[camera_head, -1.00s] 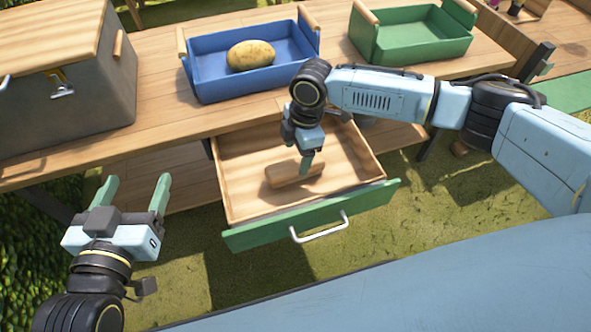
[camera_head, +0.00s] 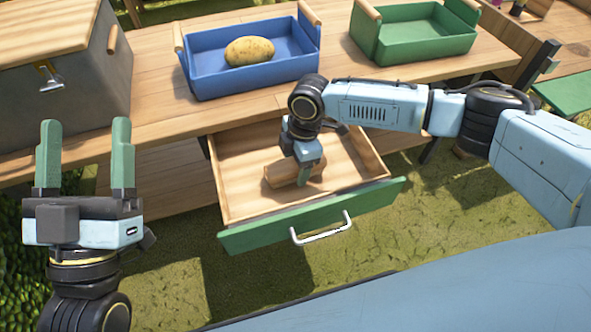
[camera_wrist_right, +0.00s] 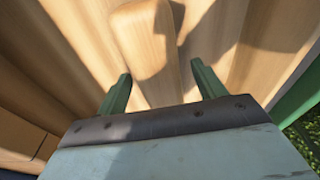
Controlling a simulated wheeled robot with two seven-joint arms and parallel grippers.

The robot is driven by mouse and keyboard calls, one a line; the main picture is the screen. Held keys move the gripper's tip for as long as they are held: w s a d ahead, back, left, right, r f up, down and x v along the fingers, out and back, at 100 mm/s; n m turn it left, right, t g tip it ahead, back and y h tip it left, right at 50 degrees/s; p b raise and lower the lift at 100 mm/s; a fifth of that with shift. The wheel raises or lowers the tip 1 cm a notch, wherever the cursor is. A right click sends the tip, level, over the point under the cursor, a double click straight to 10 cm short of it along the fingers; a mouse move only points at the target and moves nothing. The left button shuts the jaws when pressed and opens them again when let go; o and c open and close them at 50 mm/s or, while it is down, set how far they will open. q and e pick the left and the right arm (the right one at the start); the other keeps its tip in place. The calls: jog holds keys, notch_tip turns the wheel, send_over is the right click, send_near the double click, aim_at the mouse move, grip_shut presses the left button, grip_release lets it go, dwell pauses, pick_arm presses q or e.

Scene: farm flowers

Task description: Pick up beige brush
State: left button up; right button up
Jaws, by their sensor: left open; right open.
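The beige brush (camera_head: 285,172) lies in the open wooden drawer (camera_head: 240,148). Only a plain wooden block-like body shows; bristles are not visible. My left gripper (camera_head: 84,145) is open and empty, left of the drawer, fingers pointing up in the picture.
The drawer's green front (camera_head: 270,228) with its metal handle (camera_head: 322,232) is pulled out below the wooden table (camera_head: 155,118). A blue tray (camera_head: 215,88) holding a potato (camera_head: 250,51), a green tray (camera_head: 415,48) and a grey chest (camera_head: 85,95) stand on the table.

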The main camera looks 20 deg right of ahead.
aim_at(292, 163)
pick_arm(q)
jog(key=shift+s+r, duration=0.1)
jog(key=shift+r, duration=0.05)
pick_arm(e)
jog(key=shift+f, duration=0.1)
jog(key=shift+c, duration=0.3)
jog(key=c, duration=1.1)
jog(key=shift+o, duration=0.2)
jog(key=shift+r, duration=0.2)
jog(key=shift+r+p, duration=0.45)
jog(key=shift+r, duration=0.1)
notch_tip(292, 163, up, 5)
jog(key=shift+f+p, duration=0.2)
jog(key=shift+p, duration=1.05)
notch_tip(292, 163, up, 3)
jog(key=shift+r+p, duration=0.2)
jog(key=shift+p, duration=0.6)
pick_arm(q)
jog(key=a+f+g+y, duration=0.3)
jog(key=f+g, duration=0.9)
jog(key=f, duration=0.4)
jog(key=shift+s+f+y, duration=0.2)
jog(key=shift+f+y, duration=0.05)
jog(key=shift+y, duration=0.45)
pick_arm(e)
jog(key=shift+r, duration=0.3)
